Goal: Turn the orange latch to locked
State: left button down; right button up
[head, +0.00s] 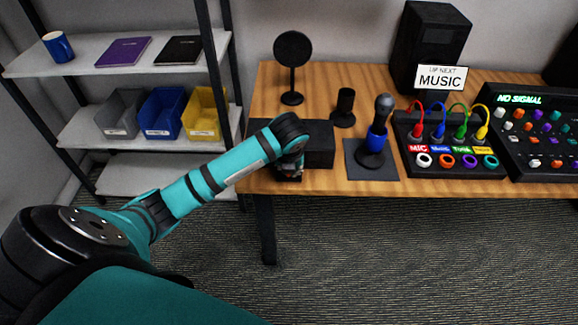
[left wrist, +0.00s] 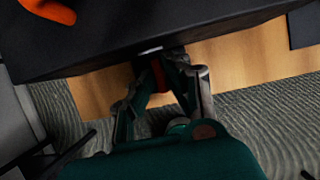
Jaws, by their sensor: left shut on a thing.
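A black box (head: 319,145) sits at the left front edge of the wooden table, partly behind my left arm. Another orange part (left wrist: 48,11) shows on top of the box at the upper left. My right gripper is not in view.
A dark mat (head: 387,172) with a blue and black microphone (head: 377,140) is right of the box. A black cylinder (head: 344,107) and round-headed stand (head: 292,60) are behind it. A cable panel (head: 450,170) is further right. Shelves (head: 75,135) stand at left.

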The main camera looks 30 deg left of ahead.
pick_arm(q)
jog(key=c, duration=1.6)
grip_release()
jog(key=shift+c, duration=0.2)
jog(key=shift+r, duration=0.2)
jog(key=v, duration=1.1)
jog(key=shift+s+r, duration=0.15)
jog(key=shift+r, duration=0.15)
jog(key=shift+d, duration=0.2)
